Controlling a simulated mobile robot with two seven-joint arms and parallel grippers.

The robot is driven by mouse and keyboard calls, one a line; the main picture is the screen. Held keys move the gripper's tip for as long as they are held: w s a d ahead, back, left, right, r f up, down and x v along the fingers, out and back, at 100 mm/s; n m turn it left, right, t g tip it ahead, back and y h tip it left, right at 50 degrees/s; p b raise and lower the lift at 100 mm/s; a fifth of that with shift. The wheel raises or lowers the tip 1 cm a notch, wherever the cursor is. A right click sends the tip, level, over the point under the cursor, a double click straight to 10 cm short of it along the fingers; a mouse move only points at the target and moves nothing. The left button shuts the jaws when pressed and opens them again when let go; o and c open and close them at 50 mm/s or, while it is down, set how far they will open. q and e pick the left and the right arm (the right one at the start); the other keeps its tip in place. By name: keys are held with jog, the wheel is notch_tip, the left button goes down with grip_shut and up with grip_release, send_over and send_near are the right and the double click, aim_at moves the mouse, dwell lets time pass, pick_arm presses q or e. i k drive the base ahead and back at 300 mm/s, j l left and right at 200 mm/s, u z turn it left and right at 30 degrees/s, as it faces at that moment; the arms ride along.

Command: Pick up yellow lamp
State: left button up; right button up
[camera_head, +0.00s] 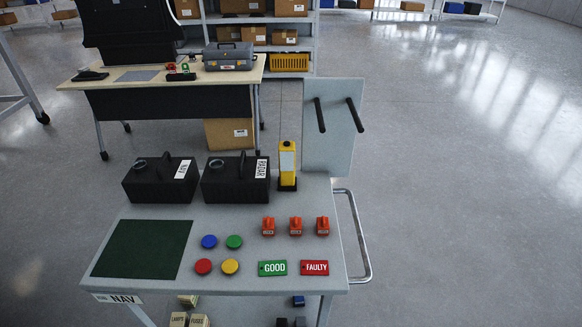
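A yellow round disc-shaped lamp (230,267) lies on the grey cart top (150,286), near its front edge. A red disc (203,267) is to its left, a green one (234,242) just behind it, and a blue one (209,241) behind and to the left. All stand apart on the bare surface. A taller yellow and black upright device (287,165) stands at the back of the cart. Neither of my grippers shows in the head view.
Two black boxes, labelled NAV (160,180) and RADAR (235,180), stand at the cart's back. A dark green mat (142,249) lies at left. Red parts (295,226), a GOOD tag (272,268) and a FAULTY tag (314,268) lie at right. A metal handle (364,240) juts out right.

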aim_at(286, 179)
jog(key=l+u, duration=0.15)
jog(key=u, duration=0.2)
jog(key=i+l+u, duration=0.1)
jog(key=u, duration=0.3)
jog(key=l+u, duration=0.35)
jog(key=l, duration=0.7)
jog(key=l+u, duration=0.1)
jog(key=l, duration=0.85)
jog(key=k+l, duration=0.1)
jog(key=l, duration=0.85)
jog(key=u, duration=0.05)
